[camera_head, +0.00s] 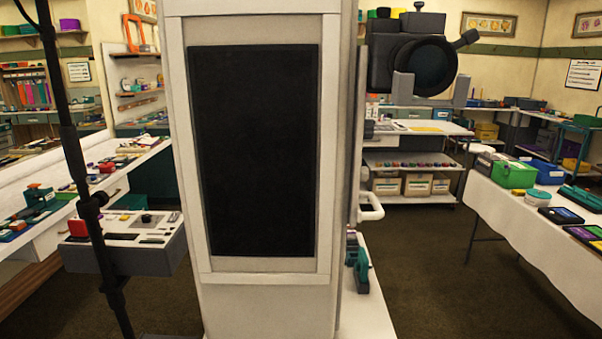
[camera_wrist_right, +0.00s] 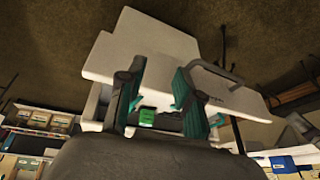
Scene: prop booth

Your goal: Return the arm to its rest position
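My right gripper (camera_wrist_right: 160,78) shows in the right wrist view. Its two dark fingers with teal pads stand apart, and nothing is held between them. Beyond the fingers is a white, stepped body (camera_wrist_right: 140,45) with a grey bar handle, and a small green item (camera_wrist_right: 147,117) shows in the gap, apparently farther off.
A black pole (camera_head: 88,205) stands at the left, before a grey box table (camera_head: 130,260). A black camera-like device (camera_head: 425,65) sits right of the cabinet. A white-covered table (camera_head: 535,240) with bins is at right. Brown floor (camera_head: 455,300) is open between.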

